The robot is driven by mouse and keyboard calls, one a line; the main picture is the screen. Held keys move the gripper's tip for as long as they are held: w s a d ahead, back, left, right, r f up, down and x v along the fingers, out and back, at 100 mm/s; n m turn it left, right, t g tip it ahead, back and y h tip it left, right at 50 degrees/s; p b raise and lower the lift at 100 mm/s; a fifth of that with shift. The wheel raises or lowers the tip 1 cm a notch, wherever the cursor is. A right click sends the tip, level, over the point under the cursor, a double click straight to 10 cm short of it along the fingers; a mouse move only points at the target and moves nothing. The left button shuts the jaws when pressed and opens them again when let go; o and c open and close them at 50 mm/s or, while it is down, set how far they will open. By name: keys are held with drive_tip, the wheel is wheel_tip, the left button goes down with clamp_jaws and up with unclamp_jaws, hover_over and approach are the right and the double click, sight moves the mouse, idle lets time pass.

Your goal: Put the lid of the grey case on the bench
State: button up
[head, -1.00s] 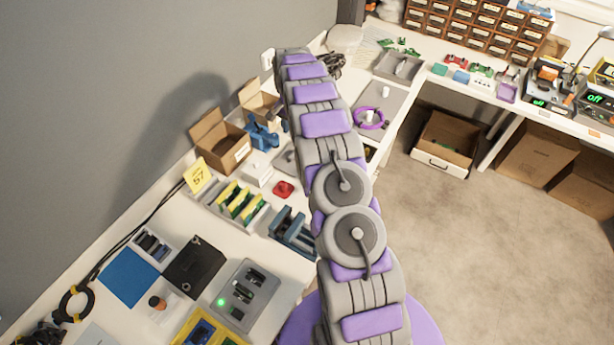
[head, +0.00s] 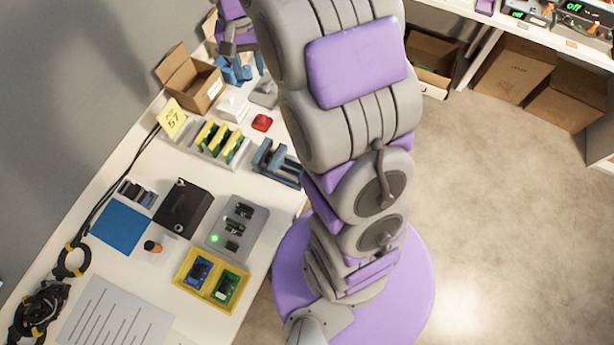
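My arm fills the upper middle and reaches to the top left. Its end, my gripper (head: 238,42), shows only in part at the top edge, above the blue clamp-like thing; its fingers are not clear. A small grey thing (head: 264,93), partly behind my arm, lies on the bench beside a white box (head: 232,107); I cannot tell whether it is the grey case or its lid. A flat grey unit (head: 250,246) with dark parts and a green light sits nearer on the bench (head: 175,262). No lid can be made out for certain.
The bench also holds an open carton (head: 190,82), a rack of green and yellow boards (head: 218,142), a red piece (head: 262,122), a black box (head: 183,207), a blue mat (head: 121,227) and a yellow tray (head: 212,293). Cartons (head: 515,70) stand under the far bench.

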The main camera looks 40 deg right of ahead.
drive_tip(key=s+a+r+n, duration=0.1)
drive_tip(key=s+a+n, duration=0.2)
drive_tip(key=s, duration=1.2)
drive_tip(key=s+a+r+n, duration=0.1)
drive_tip(key=s+a+n, duration=0.1)
drive_tip(key=s, duration=1.4)
drive_tip(key=shift+a+r+n+g, duration=0.15)
drive_tip(key=shift+a+n+g, duration=0.25)
drive_tip(key=shift+a, duration=0.15)
